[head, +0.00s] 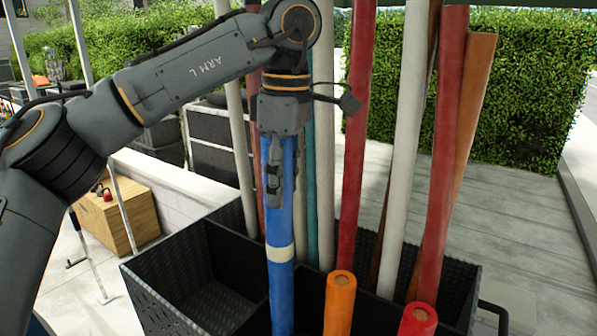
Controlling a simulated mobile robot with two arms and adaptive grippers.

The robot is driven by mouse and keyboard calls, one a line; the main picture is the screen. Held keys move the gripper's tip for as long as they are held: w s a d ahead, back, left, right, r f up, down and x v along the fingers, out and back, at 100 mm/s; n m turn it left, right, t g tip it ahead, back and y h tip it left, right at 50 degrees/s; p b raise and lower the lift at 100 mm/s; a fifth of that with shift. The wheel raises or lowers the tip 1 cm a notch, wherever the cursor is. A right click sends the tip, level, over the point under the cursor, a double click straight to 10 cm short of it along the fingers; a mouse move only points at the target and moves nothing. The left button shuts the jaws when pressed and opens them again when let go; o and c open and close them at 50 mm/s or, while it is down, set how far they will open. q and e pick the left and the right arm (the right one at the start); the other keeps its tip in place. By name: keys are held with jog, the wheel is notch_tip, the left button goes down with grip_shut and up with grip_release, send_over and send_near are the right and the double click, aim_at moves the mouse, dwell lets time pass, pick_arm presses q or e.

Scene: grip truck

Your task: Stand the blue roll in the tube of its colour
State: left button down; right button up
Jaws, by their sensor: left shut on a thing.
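The blue roll (281,285) hangs upright, with a cream band around its middle. My left gripper (274,195) comes down from above and is shut on the upper part of the blue roll. The roll runs out of the bottom of the head view, so its lower end is hidden. The roll stands over or in front of a black compartment bin (150,290); I cannot tell whether it is inside a compartment. No blue tube shows clearly. My right gripper is not in view.
Tall red (358,120), white (408,130) and brown (470,110) rolls stand in the bin's back compartments. A teal roll (311,190) stands behind the blue one. Shorter orange (339,305) and red (418,322) rolls stand in front. The left compartment looks empty.

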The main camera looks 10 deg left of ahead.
pick_arm(q)
send_over(284, 283)
jog(key=w, duration=0.2)
jog(key=shift+f, duration=2.55)
jog(key=shift+a+f+b, duration=0.25)
jog(key=shift+f+b, duration=1.1)
jog(key=shift+f, duration=0.3)
jog(key=shift+f+b, duration=1.75)
jog(key=shift+f, duration=0.3)
jog(key=shift+f+b, duration=2.3)
jog(key=shift+f, duration=1)
jog(key=shift+f+b, duration=0.3)
jog(key=shift+f, duration=0.15)
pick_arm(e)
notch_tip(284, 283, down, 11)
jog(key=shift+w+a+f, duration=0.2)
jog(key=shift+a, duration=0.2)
pick_arm(q)
jog(key=shift+f, duration=0.35)
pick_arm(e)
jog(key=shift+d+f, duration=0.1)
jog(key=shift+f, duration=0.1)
